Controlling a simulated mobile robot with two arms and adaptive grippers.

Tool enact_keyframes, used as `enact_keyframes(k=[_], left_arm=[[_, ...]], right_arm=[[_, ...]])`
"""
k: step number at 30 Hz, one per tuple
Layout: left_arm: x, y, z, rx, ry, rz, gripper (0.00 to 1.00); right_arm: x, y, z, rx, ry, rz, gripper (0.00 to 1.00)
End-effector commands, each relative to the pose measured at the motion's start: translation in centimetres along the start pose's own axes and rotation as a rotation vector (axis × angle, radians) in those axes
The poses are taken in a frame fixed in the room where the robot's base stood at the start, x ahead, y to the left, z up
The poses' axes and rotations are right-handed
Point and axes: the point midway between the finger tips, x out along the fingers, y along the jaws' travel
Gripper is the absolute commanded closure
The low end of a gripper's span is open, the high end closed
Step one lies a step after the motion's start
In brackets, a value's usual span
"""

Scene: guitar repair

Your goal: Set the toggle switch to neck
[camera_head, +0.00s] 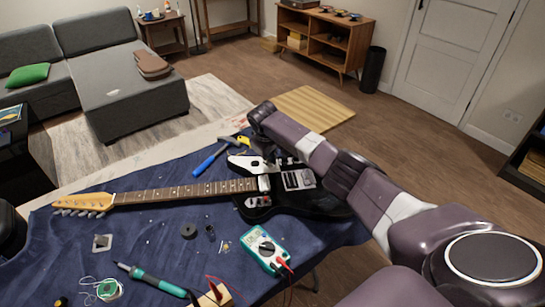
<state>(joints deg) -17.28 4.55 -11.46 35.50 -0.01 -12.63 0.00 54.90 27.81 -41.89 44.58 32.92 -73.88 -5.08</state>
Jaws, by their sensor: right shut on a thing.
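A black electric guitar (322,199) with a light wood neck lies on a blue cloth (150,235) on the table, its headstock (84,203) to the left. My right arm reaches in from the right, over the guitar body. My right gripper (283,161) points down at the body's far edge, near the pickups, and is shut on a small part there, which I take to be the toggle switch. The switch is hidden by the gripper, so its position cannot be told. My left gripper is not in view.
A blue-handled hammer (211,159) lies behind the neck. A teal multimeter (265,250), a soldering iron (152,280), a solder spool (108,290) and a black roll (188,231) lie in front. A sofa and a wooden cabinet (325,41) stand far behind.

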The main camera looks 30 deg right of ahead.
Motion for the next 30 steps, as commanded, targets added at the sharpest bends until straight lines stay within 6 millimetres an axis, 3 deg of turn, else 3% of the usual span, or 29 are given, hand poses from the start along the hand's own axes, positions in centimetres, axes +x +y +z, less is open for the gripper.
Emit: enact_keyframes(k=[15, 16, 20, 30], left_arm=[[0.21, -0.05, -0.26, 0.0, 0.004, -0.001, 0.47], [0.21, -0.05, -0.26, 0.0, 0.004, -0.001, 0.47], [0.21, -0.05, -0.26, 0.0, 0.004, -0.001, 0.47], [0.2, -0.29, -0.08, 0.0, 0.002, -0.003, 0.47]], right_arm=[[0.13, -0.33, -0.06, -0.029, -0.051, 0.066, 1.0], [0.13, -0.33, -0.06, -0.028, -0.051, 0.066, 0.9], [0.12, -0.32, -0.08, -0.028, -0.05, 0.066, 0.76], [0.12, -0.27, -0.09, -0.026, -0.046, 0.061, 0.76]])
